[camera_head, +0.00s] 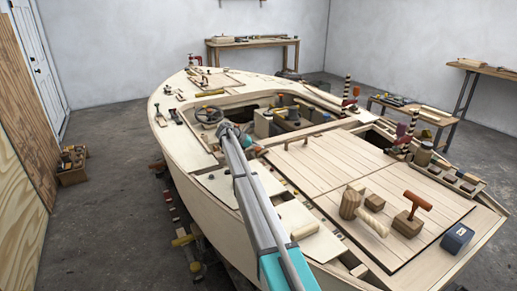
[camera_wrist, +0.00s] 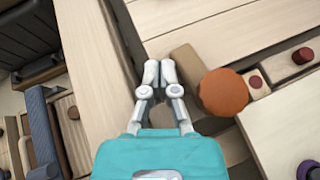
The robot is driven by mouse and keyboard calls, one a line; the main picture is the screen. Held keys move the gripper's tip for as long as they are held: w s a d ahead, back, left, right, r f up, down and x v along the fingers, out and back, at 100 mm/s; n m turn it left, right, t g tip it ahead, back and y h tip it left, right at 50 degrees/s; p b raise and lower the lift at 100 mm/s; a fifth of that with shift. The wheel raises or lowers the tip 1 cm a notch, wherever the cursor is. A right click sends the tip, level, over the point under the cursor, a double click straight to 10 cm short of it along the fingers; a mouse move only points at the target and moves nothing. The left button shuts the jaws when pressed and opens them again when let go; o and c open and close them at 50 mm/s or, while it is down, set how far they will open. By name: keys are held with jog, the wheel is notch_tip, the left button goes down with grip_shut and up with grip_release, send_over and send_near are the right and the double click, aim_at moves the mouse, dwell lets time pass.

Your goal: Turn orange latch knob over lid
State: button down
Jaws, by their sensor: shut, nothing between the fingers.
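The orange knob (camera_wrist: 223,92) is a round disc seen from above in the wrist view, just right of my gripper. A tan wooden bar (camera_wrist: 187,62) shows beside it, running up and left past my fingertips. My gripper (camera_wrist: 159,72) is shut and empty, its fingertips close to the bar's left side. I cannot tell whether they touch it. A pale wooden panel (camera_wrist: 105,85), perhaps the lid, lies to the left. In the head view my arm reaches over the hull's near side, and the knob cannot be made out clearly there.
A pale plank with a dark red peg (camera_wrist: 302,56) lies right of the knob. A ribbed blue block (camera_wrist: 45,130) sits at left.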

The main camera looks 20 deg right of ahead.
jog(key=shift+s, duration=0.15)
dwell(0.3)
jog(key=shift+s+a, duration=0.15)
jog(key=shift+s, duration=0.55)
